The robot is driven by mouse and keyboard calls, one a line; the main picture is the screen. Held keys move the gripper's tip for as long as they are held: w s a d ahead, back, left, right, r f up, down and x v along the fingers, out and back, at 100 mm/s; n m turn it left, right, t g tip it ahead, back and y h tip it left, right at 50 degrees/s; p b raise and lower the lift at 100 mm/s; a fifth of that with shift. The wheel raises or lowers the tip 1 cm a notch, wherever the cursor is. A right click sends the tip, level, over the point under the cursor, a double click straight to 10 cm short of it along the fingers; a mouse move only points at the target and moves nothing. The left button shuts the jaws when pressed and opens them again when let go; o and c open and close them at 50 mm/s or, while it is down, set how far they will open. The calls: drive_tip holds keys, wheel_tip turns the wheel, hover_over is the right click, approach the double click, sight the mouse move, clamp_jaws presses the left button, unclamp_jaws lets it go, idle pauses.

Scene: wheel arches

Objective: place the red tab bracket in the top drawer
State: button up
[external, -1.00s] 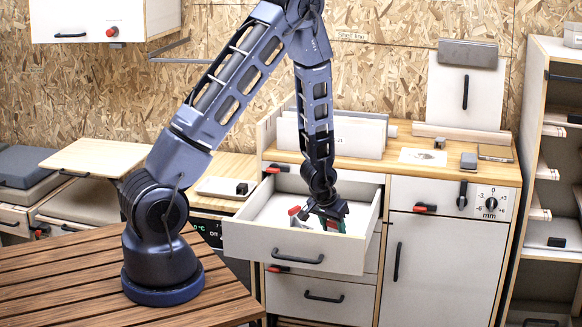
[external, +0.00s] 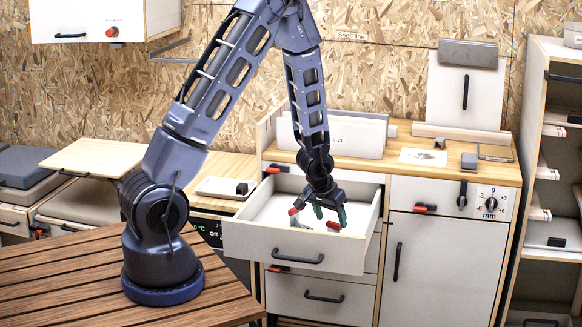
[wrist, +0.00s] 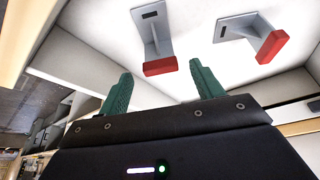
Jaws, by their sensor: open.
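The top drawer (external: 285,250) is pulled open, with a white inside. Two grey brackets with red tabs lie inside it, apart from each other. In the wrist view one bracket (wrist: 153,36) is at upper middle and the other bracket (wrist: 250,32) is at upper right. In the external view, one red tab (external: 293,211) shows left of my gripper and another red tab (external: 334,225) shows close below it. My gripper (external: 330,213) is over the drawer, its green fingers spread and empty. The fingers also show in the wrist view (wrist: 160,80), with the brackets beyond them.
The wooden worktop (external: 455,165) behind the drawer carries a white box (external: 350,140) and small items. A closed cabinet door (external: 435,265) is right of the drawer, and a closed lower drawer (external: 320,298) is below. The wooden table (external: 80,275) is at left.

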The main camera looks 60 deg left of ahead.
drive_tip(key=s+d+r+m, duration=0.15)
drive_tip(key=s+r, duration=0.25)
drive_tip(key=r, duration=0.5)
drive_tip(key=s+d+r+h, duration=0.1)
drive_tip(key=s+d+r, duration=0.25)
drive_tip(key=r, duration=0.65)
drive_tip(key=s+d+r, duration=0.2)
drive_tip(key=s+r, duration=0.3)
drive_tip(key=r, duration=0.4)
drive_tip(key=s+d+r+m, duration=0.1)
drive_tip(key=s+d+r, duration=0.2)
drive_tip(key=s, duration=0.6)
drive_tip(key=s+d+r+m, duration=0.2)
drive_tip(key=s+d+r, duration=0.1)
drive_tip(key=s+r, duration=0.5)
drive_tip(key=shift+s+h, duration=0.4)
